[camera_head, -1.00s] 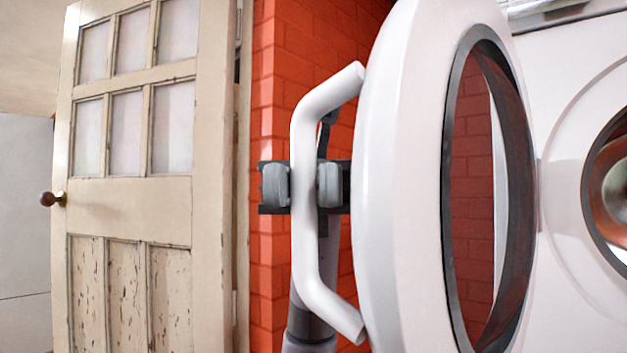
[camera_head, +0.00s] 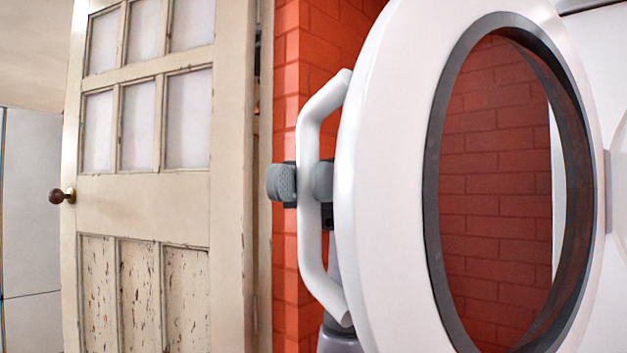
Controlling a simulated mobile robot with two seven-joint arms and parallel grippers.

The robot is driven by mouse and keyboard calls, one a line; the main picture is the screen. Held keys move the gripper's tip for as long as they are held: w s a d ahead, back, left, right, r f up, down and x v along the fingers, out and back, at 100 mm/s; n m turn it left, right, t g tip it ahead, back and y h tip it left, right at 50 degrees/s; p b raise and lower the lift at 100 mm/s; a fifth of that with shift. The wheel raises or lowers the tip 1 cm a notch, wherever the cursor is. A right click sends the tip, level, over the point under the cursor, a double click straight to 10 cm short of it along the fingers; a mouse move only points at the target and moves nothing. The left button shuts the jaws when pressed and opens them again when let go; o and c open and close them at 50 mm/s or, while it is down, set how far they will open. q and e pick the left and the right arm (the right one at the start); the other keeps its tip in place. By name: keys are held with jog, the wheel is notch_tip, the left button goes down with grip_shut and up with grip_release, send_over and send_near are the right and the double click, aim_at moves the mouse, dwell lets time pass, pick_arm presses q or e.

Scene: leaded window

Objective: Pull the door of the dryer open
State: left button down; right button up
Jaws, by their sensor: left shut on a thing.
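The dryer door (camera_head: 395,200) is a white round door with a dark ring around its window, and it stands swung open from the dryer, filling the right half of the view. Its white bar handle (camera_head: 309,230) is on the door's left edge. My left gripper (camera_head: 304,182) is shut on the handle at about mid height, one grey finger pad on each side of the bar. The door partly hides the right pad and the arm behind it. The dryer body (camera_head: 606,60) shows only at the right edge. My right gripper is not in view.
A worn cream wooden door with glass panes (camera_head: 150,212) and a brown knob (camera_head: 62,196) stands to the left. An orange-red brick wall (camera_head: 288,60) is behind the handle and shows through the dryer door's window.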

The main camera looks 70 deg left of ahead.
pick_arm(q)
jog(key=shift+a+r, duration=0.1)
jog(key=shift+a, duration=0.15)
dwell(0.3)
jog(key=c, duration=1.1)
grip_release()
jog(key=shift+v, duration=3.55)
